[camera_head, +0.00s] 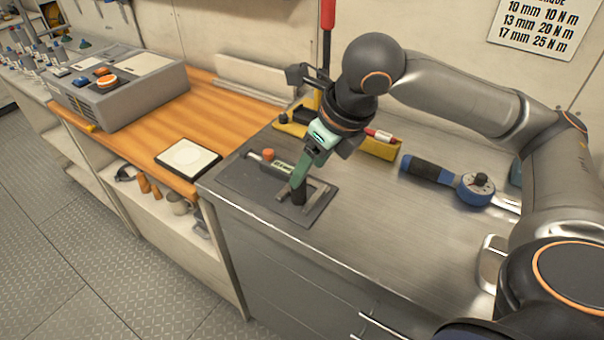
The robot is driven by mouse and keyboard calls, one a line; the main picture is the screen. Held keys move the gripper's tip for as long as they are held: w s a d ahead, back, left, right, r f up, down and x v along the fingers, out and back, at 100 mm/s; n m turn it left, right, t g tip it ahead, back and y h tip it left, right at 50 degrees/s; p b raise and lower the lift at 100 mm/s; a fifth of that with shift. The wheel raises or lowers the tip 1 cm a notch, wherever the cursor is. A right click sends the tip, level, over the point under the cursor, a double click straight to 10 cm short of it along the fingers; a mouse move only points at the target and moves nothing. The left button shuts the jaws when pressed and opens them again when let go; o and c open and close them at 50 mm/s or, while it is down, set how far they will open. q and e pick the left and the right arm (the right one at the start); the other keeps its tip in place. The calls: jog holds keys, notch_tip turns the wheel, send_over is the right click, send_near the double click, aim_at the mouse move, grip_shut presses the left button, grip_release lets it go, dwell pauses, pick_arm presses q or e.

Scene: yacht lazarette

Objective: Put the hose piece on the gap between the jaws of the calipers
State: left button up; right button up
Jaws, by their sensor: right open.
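A dark hose piece (299,197) stands upright on the dark mat (238,180), around the gap between the jaws of the calipers. The calipers (281,165) lie on the mat; their display end shows at the back, and the jaws show at the front right, partly hidden by my gripper. My right gripper (298,182), with green fingers, points down at the top of the hose piece. Its jaws are open, and whether a finger touches the hose piece cannot be told. My left gripper is not in view.
A blue torque wrench (447,180) lies to the right on the metal worktop (385,235). A yellow tray (377,148) with a red-and-white item stands behind. A white-topped pad (188,157) and a grey device (120,88) are on the wooden bench. The front middle of the worktop is clear.

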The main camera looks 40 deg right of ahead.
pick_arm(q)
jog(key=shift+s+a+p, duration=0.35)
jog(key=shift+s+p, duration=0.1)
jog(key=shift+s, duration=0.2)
pick_arm(e)
jog(key=v, duration=0.5)
